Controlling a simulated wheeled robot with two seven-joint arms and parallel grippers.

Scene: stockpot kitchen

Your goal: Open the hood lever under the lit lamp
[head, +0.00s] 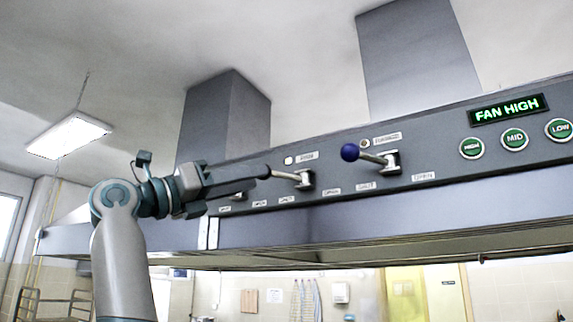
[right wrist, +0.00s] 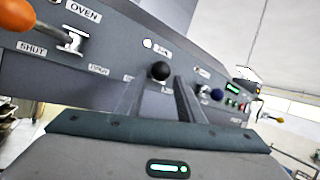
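The hood's front panel carries a row of levers. A lever with a black knob (head: 265,172) sits below a lamp (head: 289,160) that glows white. In the right wrist view the black knob (right wrist: 160,71) and the white lit lamp (right wrist: 147,43) also show. My right gripper (head: 250,183) reaches in from the left, its fingertips close to the black knob. In the right wrist view its two fingers (right wrist: 158,98) stand apart, with the knob between them near the tips; contact cannot be told. My left gripper is not in view.
A blue-knobbed lever (head: 350,152) stands right of the black one, below a dim lamp (head: 364,143). An orange-knobbed lever (right wrist: 15,14), near OVEN and SHUT labels, is at the left in the wrist view. Green fan buttons (head: 514,139) and a FAN HIGH display (head: 508,109) are further right.

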